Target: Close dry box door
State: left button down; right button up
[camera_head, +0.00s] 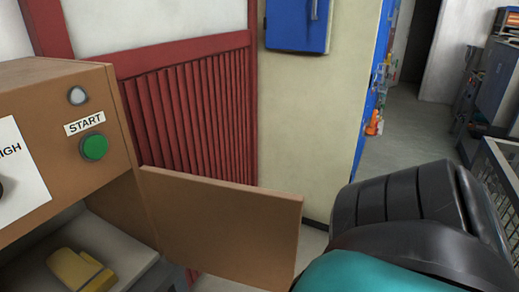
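The brown dry box (60,82) stands at the left, cut off by the frame edge. Its door (228,228) is a flat brown panel, swung open and reaching out to the right from the box's right front edge. The interior is exposed, and a yellow object (80,270) lies on the grey floor inside. A black and teal link of my arm (410,222) fills the lower right, to the right of the door in the picture. Whether it touches the door cannot be told. Neither gripper shows.
The box front has a green START button (94,147), a grey lamp (78,96) and a partly visible dial. A red slatted panel (195,105) and a cream wall (312,125) with a blue box (298,25) stand behind. A wire basket (497,175) is at the right edge. Open floor (415,135) lies beyond.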

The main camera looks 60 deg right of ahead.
aim_at(248, 235)
jog(key=z, duration=1.05)
